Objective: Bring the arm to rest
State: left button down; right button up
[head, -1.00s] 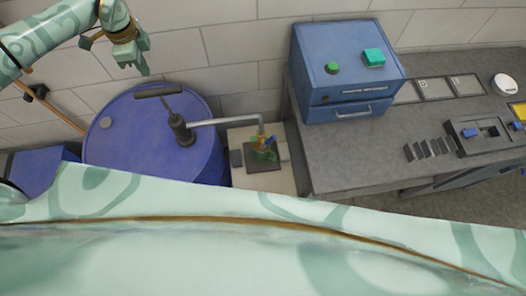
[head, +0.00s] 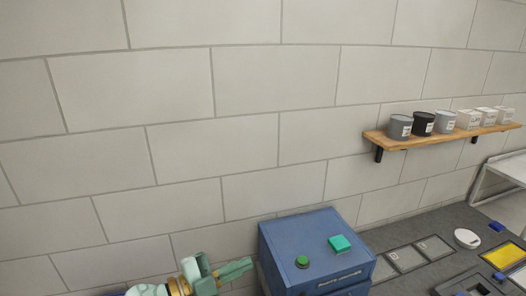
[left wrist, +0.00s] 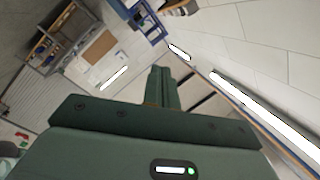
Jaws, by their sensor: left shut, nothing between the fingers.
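My left gripper (head: 236,270) is at the bottom of the head view, pale green with brass-coloured rings. It points right, and its fingers are together with nothing between them. Its fingertips appear just left of the blue box-shaped machine (head: 318,252); I cannot tell how far apart they are in depth. In the left wrist view the dark green fingers (left wrist: 164,90) are closed against each other and empty. My right gripper is not in view.
The machine has a round green button (head: 302,262) and a teal square block (head: 340,243) on top. A wooden shelf (head: 440,137) with several tins is on the wall at right. A grey bench (head: 425,262) with flat panels lies below. The wall above my gripper is bare.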

pick_arm(q)
jog(key=a+r+n+t+y, duration=0.2)
jog(key=a+n+t+y, duration=0.8)
jog(key=a+n+y, duration=0.25)
jog(key=s+a+f+n+g+y, duration=0.1)
jog(key=s+a+f+g+y, duration=0.4)
jog(key=s, duration=0.3)
jog(key=s+a+f+n+g+y, duration=0.1)
jog(key=s+a+f+g+y, duration=0.2)
jog(key=s+a+f+g, duration=0.4)
jog(key=s+d+f+g+h+b, duration=0.15)
jog(key=f+b, duration=0.45)
jog(key=f, duration=0.9)
jog(key=s+d+f+g+h+b, duration=0.1)
jog(key=s+f+b, duration=0.3)
jog(key=f, duration=1.1)
jog(key=s+d+f+g+h+b, duration=0.15)
jog(key=f+b, duration=0.55)
jog(key=f, duration=0.8)
jog(key=s+f+n+b, duration=0.1)
jog(key=s+f+b, duration=0.3)
jog(key=f, duration=0.6)
jog(key=s+f+n+g+b, duration=0.1)
jog(key=s+f+b, duration=0.4)
jog(key=s+f, duration=0.4)
jog(key=s+f+n+g+h+b, duration=0.1)
jog(key=s+f+b, duration=0.4)
jog(key=f, duration=0.6)
jog(key=shift+s+d+f, duration=0.15)
jog(key=shift+s, duration=0.9)
